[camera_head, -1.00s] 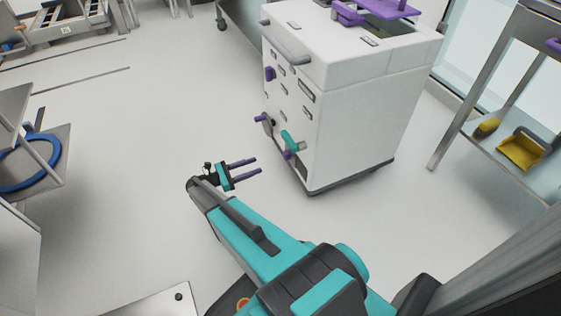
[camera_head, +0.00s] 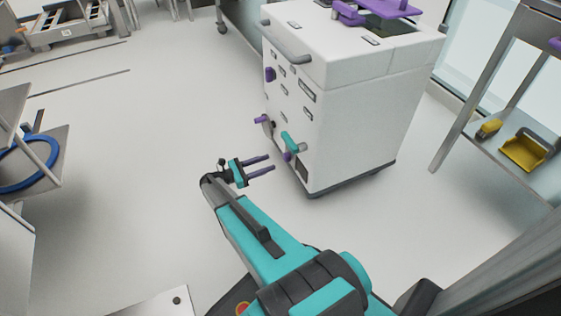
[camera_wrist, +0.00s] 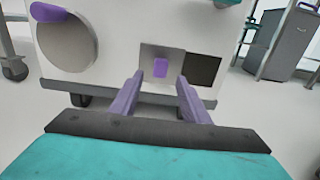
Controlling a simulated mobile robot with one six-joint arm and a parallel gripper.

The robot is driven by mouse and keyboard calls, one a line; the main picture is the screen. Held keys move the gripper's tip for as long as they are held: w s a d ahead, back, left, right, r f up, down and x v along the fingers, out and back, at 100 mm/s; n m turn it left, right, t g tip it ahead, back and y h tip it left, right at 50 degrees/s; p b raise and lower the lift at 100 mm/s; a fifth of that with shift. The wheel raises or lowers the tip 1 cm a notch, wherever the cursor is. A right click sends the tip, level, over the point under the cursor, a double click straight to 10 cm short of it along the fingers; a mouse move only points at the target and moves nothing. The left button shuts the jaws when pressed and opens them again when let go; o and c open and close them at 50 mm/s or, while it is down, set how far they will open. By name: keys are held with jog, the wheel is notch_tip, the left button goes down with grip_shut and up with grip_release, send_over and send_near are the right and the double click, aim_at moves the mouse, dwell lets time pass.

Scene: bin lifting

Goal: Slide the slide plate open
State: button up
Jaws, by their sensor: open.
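A dark square opening (camera_wrist: 203,70) shows just right of the plate in the wrist view. My gripper (camera_head: 271,162) is open, with two purple fingers, short of the cart's front in the head view. The fingers look apart from the tab. In the head view the plate is hard to make out.
The white cart (camera_head: 350,120) has a grey handle (camera_head: 287,47) and a teal lever (camera_head: 290,141) on its front. A round grey disc (camera_wrist: 67,45) is left of the plate. A shelf with yellow items (camera_head: 523,152) stands right. The floor left of the gripper is clear.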

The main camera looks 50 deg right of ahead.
aim_at(284, 157)
jog(key=shift+b+x, duration=1.25)
jog(key=shift+x, duration=2.6)
jog(key=shift+c, duration=0.2)
grip_shut()
